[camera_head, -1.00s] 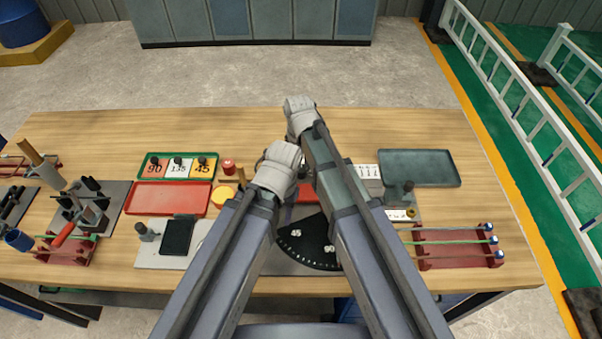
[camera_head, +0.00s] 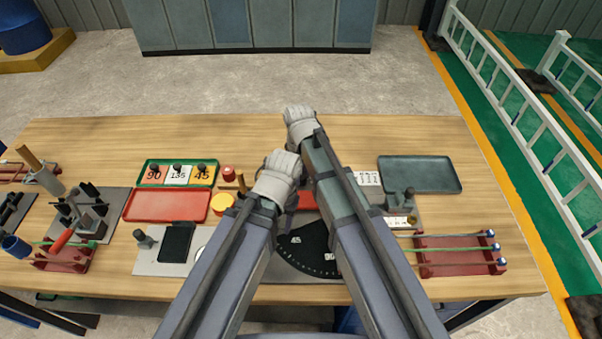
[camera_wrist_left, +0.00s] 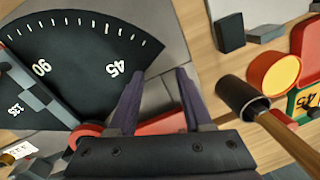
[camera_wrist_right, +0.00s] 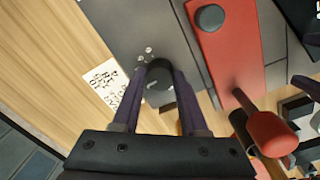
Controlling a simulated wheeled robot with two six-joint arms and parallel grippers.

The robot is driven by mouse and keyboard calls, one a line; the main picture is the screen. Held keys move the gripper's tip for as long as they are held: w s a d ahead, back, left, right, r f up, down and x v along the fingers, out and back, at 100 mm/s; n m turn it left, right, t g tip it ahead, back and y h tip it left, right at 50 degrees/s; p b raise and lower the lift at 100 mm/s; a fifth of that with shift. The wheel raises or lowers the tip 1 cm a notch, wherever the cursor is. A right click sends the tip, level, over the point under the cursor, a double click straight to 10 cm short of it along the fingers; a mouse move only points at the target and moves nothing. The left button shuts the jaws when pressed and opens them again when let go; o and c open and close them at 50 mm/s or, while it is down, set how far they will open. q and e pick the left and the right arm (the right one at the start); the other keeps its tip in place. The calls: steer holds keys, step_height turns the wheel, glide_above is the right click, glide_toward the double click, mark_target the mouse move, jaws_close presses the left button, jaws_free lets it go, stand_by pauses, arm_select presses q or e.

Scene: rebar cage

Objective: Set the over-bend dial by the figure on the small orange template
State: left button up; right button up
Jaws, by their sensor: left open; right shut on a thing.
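In the head view a green-rimmed tray (camera_head: 146,167) holds three templates: one marked 90 (camera_head: 154,175), a white one marked 135 (camera_head: 178,175) and a yellow-orange one marked 45 (camera_head: 203,176). In the right wrist view my right gripper (camera_wrist_right: 160,82) is shut on a dark round knob (camera_wrist_right: 160,92), apparently the dial, on a grey plate with small pale dots. My left gripper (camera_wrist_left: 160,74) is open and empty above the bender, near the black angle scale (camera_wrist_left: 80,50) marked 45 and 90. My arms hide the dial in the head view.
A printed white card (camera_wrist_right: 106,88) lies beside the knob. A red bar (camera_wrist_right: 228,45) and a red-headed handle (camera_wrist_right: 270,133) are close to my right gripper. A red tray (camera_head: 168,205), a grey tray (camera_head: 420,174) and a red rack (camera_head: 460,258) stand around on the table.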

jaws_close()
steer(key=shift+m, duration=3)
steer(key=o, duration=1.1)
jaws_free()
steer(key=shift+o, duration=0.2)
arm_select(q)
steer(key=shift+r, duration=0.15)
arm_select(e)
steer(key=shift+r, duration=0.15)
steer(key=r+p, duration=0.3)
steer(key=p, duration=0.1)
steer(key=r+p, duration=0.3)
steer(key=r, duration=0.1)
steer(key=shift+a+r+p, duration=0.2)
steer(key=shift+r+p, duration=0.1)
steer(key=shift+p, duration=0.1)
arm_select(q)
step_height(320, 180, up, 8)
steer(key=shift+f, duration=0.25)
